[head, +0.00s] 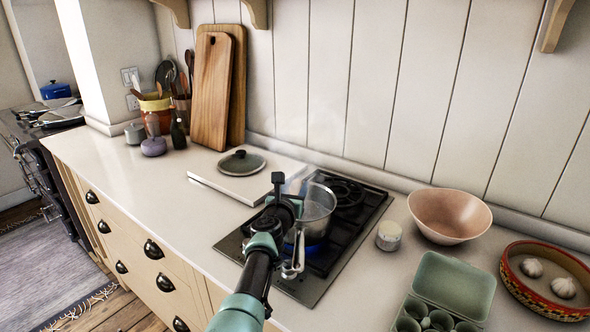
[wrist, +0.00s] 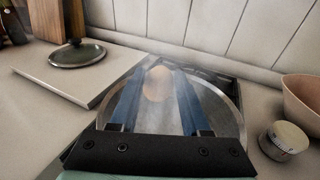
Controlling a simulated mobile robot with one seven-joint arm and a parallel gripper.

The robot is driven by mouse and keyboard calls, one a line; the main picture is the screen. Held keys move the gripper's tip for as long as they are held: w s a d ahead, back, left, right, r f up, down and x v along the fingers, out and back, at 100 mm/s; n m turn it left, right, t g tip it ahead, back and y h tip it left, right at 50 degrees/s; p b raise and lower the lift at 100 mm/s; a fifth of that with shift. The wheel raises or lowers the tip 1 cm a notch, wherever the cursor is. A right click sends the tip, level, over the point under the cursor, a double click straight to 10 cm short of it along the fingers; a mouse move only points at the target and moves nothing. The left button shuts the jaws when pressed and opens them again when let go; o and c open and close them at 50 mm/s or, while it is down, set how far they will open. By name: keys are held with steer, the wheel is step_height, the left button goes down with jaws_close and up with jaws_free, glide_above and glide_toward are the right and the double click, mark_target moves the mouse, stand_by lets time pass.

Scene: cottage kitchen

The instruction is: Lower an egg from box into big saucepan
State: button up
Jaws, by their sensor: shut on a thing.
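The big saucepan (head: 320,205) stands on a lit burner, with steam rising from it. My gripper (wrist: 157,88) is shut on a light brown egg (wrist: 157,80) in the wrist view, held between its blue fingertips. The egg is over the saucepan's mouth, whose rim (wrist: 228,98) shows around the fingers. I cannot tell how far the egg is above the pan's bottom or the water. In the head view my wrist hides the egg.
The saucepan's handle (head: 291,262) points toward the front edge. A lid (head: 242,162) rests on a white board (head: 225,187) left of the hob.

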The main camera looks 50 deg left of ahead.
steer(key=shift+s+d+f, duration=0.15)
steer(key=shift+s+f, duration=0.05)
steer(key=shift+f, duration=0.8)
steer(key=o, duration=1.1)
steer(key=p, duration=0.1)
steer(key=s+p, duration=0.1)
steer(key=p, duration=0.1)
steer(key=shift+s+d+r, duration=0.1)
steer(key=shift+d+r, duration=0.25)
steer(key=shift+d, duration=0.05)
steer(key=p+v, duration=0.1)
steer(key=p, duration=0.1)
steer(key=p+v, duration=0.2)
steer(key=p, duration=0.1)
steer(key=shift+a+r, duration=0.1)
steer(key=shift+r, duration=0.15)
steer(key=p, duration=0.7)
glide_toward(295, 190)
steer(key=s+d+r, duration=0.1)
steer(key=s+d, duration=0.1)
steer(key=shift+s+d+r, duration=0.15)
steer(key=shift+s+r, duration=0.15)
steer(key=shift+r, duration=0.1)
